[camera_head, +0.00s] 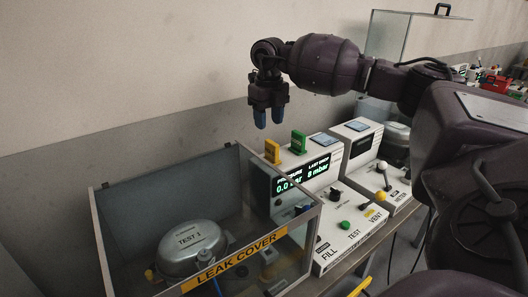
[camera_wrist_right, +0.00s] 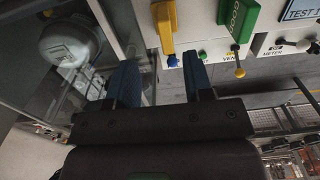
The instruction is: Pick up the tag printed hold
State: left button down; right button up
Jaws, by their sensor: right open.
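A yellow tag (camera_head: 272,151) stands on top of the test console; its lettering is too small to read. A green tag (camera_head: 298,142) stands just right of it and seems to read GOOD in the right wrist view (camera_wrist_right: 238,18). My right gripper (camera_head: 268,116) points down, open and empty, above the yellow tag and apart from it. In the right wrist view the yellow tag (camera_wrist_right: 164,24) shows beyond the gap between the blue fingers (camera_wrist_right: 160,80). My left gripper is out of view.
The console (camera_head: 335,195) carries a display, knobs and buttons. A clear box labelled LEAK COVER (camera_head: 235,262) encloses a grey compressor (camera_head: 188,248) at the left. A second console (camera_head: 358,143) stands to the right. The wall is behind.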

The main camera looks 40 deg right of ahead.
aim_at(272, 142)
notch_tip(272, 142, down, 5)
jog(key=shift+s+r, duration=0.15)
jog(key=f, duration=0.4)
jog(key=shift+s+d, duration=0.25)
jog(key=shift+d, duration=0.1)
jog(key=shift+f, duration=0.55)
grip_shut()
